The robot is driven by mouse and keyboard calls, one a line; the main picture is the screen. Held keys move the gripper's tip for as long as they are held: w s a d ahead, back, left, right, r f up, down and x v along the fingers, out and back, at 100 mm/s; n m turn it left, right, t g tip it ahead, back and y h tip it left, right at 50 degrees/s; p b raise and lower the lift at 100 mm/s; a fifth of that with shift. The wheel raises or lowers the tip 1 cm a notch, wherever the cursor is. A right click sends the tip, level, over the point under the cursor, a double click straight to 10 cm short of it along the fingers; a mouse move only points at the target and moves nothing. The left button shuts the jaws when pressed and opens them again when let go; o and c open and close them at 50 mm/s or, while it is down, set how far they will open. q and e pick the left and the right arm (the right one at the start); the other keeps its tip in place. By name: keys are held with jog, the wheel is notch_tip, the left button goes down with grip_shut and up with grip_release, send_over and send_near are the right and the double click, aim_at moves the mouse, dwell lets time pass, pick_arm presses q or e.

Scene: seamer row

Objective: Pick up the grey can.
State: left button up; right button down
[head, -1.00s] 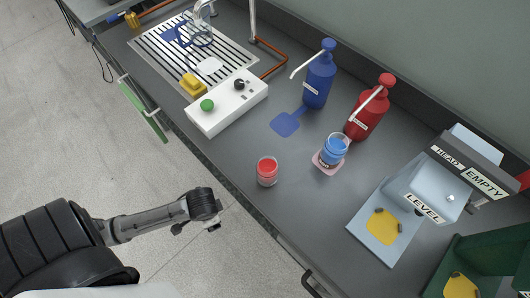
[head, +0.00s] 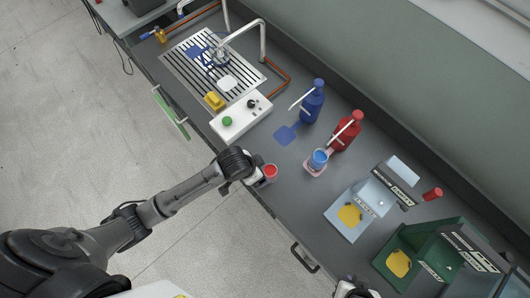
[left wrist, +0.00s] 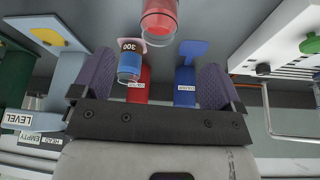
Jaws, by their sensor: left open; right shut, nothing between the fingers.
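I cannot make out a plainly grey can in either view. A clear container with red contents (head: 270,172) stands near the bench's front edge; it also shows at the top of the left wrist view (left wrist: 159,20). My left gripper (head: 254,177) is beside it; in the left wrist view its two fingers (left wrist: 157,62) are spread with nothing gripped, and the container lies beyond their tips. A container with blue contents (head: 318,160) stands on a pink pad farther back, tagged 300 in the left wrist view. My right gripper (head: 352,290) is shut and empty at the bottom edge, partly cut off.
Blue (head: 313,103) and red (head: 346,133) pump bottles stand behind. A white control box (head: 240,119) and a slatted drain with taps are at the left. A pale blue LEVEL station (head: 347,221), a green station (head: 402,263) and a red cylinder (head: 432,194) are at the right.

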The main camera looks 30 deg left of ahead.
aim_at(268, 171)
pick_arm(q)
jog(key=x, duration=0.8)
jog(key=b+x, duration=0.1)
jog(key=x, duration=0.4)
jog(key=shift+w+d+r, duration=0.25)
jog(key=shift+w, duration=0.1)
jog(key=c, duration=1.1)
jog(key=shift+r, duration=0.1)
